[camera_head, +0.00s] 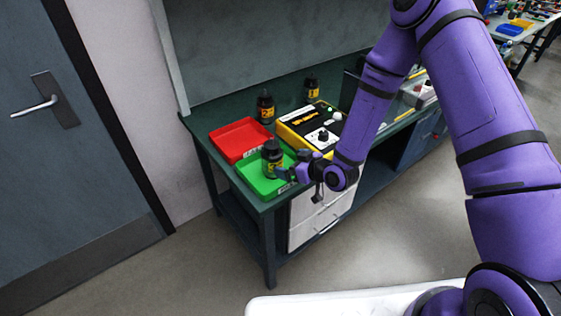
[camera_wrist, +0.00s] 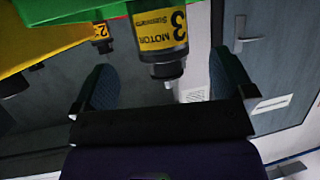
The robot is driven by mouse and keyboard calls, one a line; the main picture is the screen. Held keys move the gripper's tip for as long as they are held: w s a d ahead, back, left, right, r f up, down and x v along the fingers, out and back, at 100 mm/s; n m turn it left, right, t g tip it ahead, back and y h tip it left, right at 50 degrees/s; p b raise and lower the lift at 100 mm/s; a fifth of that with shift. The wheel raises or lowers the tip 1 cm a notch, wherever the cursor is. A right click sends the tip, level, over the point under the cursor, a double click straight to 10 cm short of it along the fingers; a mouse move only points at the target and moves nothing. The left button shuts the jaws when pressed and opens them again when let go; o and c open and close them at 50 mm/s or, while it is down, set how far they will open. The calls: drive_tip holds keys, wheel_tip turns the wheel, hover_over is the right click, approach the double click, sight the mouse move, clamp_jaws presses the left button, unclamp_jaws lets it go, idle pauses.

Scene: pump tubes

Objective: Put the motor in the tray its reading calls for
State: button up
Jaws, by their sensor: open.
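A black motor (camera_head: 272,153) with a yellow label stands upright in the green tray (camera_head: 250,181) at the near left end of the bench. In the wrist view, the motor (camera_wrist: 160,32) appears upside down, with "MOTOR 3" on its label. My gripper (camera_head: 287,174) is open, low beside this motor on its right. Its two fingers spread either side of the motor's line in the wrist view, with the motor beyond the fingertips. The red tray (camera_head: 236,142) is empty behind the green one. A yellow and black tester (camera_head: 308,127) stands right of the trays; its reading is too small to tell.
Two more motors stand at the back of the bench, one (camera_head: 265,107) behind the red tray and one (camera_head: 312,89) behind the tester. My arm covers part of the bench to the right. A grey door (camera_head: 70,140) is at the left, with clear floor before the bench.

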drive_tip(key=shift+v, duration=2.1)
drive_tip(key=s+d+r+m+h, duration=0.1)
drive_tip(key=d+r+h, duration=0.2)
drive_tip(key=d+r, duration=0.35)
drive_tip(key=d+r+m+g+h, duration=0.1)
drive_tip(key=d+r+h, duration=0.15)
drive_tip(key=r, duration=0.75)
drive_tip(key=s+d+r+m+h, duration=0.1)
drive_tip(key=d+r+h, duration=0.3)
drive_tip(key=r, duration=0.5)
drive_tip(key=s+d+r+m+g, duration=0.1)
drive_tip(key=s+r, duration=0.3)
drive_tip(key=s, duration=0.4)
drive_tip(key=s+d+r+m+g, duration=0.1)
drive_tip(key=s+d+r+m, duration=0.2)
drive_tip(key=s, duration=0.6)
drive_tip(key=s+d+r+m+g, duration=0.1)
drive_tip(key=s+d+r+m, duration=0.1)
drive_tip(key=s+r, duration=0.5)
drive_tip(key=s+d, duration=0.1)
drive_tip(key=s, duration=0.1)
drive_tip(key=shift+s+d, duration=0.25)
drive_tip(key=shift+r, duration=0.1)
